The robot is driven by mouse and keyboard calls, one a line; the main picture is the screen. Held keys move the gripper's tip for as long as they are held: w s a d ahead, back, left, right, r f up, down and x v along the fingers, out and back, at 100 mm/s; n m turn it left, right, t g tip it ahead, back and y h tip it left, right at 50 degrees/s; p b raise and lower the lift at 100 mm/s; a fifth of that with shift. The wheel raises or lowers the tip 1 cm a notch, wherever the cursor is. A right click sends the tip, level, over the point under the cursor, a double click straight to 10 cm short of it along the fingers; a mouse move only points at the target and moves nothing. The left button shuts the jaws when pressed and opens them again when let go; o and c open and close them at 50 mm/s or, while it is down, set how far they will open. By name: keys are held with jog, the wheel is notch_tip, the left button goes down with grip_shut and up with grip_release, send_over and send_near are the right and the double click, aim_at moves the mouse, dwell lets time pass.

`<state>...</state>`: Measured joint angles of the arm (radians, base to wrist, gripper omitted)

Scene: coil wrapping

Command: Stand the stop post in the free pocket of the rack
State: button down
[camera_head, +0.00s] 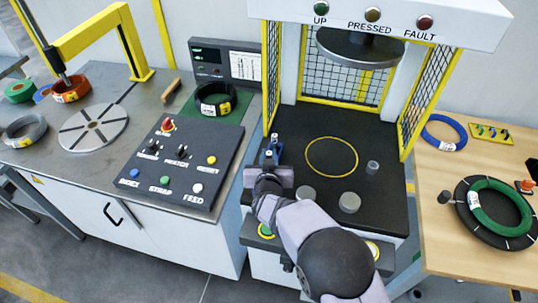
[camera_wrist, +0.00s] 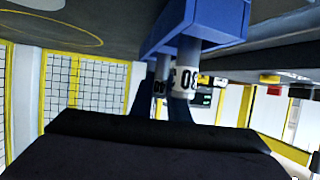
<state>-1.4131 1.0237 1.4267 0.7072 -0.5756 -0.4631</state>
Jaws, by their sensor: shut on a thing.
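The blue rack (camera_wrist: 222,20) fills the top of the wrist view, which is upside down; a bit of it shows in the head view (camera_head: 268,161). My gripper (camera_head: 269,164) is at the rack, at the left edge of the press bed. In the wrist view, its dark fingers (camera_wrist: 168,105) are shut on a grey stop post. A post with a white band marked 08 (camera_wrist: 186,80) shows close by the fingers, its end meeting the rack. A second banded post (camera_wrist: 160,75) shows just left of it. I cannot tell which one is gripped, or whether it is fully seated.
The press bed (camera_head: 325,215) has a yellow ring (camera_head: 331,157), a grey cylinder (camera_head: 372,167) and round grey discs (camera_head: 349,202). The raised press plate (camera_head: 358,48) hangs above. Yellow-framed mesh guards (camera_head: 415,85) flank the bed. A control panel (camera_head: 172,160) stands to the left.

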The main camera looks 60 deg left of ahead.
jog(key=shift+f, duration=0.15)
jog(key=c, duration=1.7)
grip_release()
jog(key=shift+s+d+r, duration=0.1)
jog(key=shift+r, duration=0.1)
jog(key=shift+b+v, duration=1.3)
jog(key=shift+v, duration=4.6)
jog(key=shift+d, duration=0.1)
